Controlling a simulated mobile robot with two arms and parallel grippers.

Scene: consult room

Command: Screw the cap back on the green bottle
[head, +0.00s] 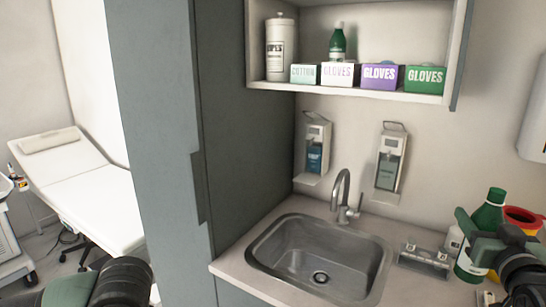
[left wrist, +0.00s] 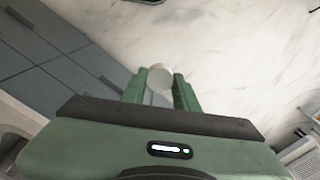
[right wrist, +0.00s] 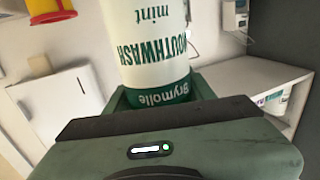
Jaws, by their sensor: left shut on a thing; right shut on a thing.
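The green bottle (head: 489,216), with a white label, stands out at the right of the head view, beside the sink. My right gripper (head: 468,232) is shut around it. In the right wrist view the bottle (right wrist: 150,45) is between the fingers (right wrist: 160,95), its mouthwash label upside down in the picture; its top is out of that view. In the head view only dark and green parts of my left arm show at the bottom left, far from the bottle.
A metal sink (head: 262,262) with a faucet (head: 343,195) lies between my arms. A metal rack (head: 425,259) and a red and yellow container (head: 522,218) are near the bottle. A shelf (head: 350,91) above holds glove boxes and another green bottle (head: 338,42).

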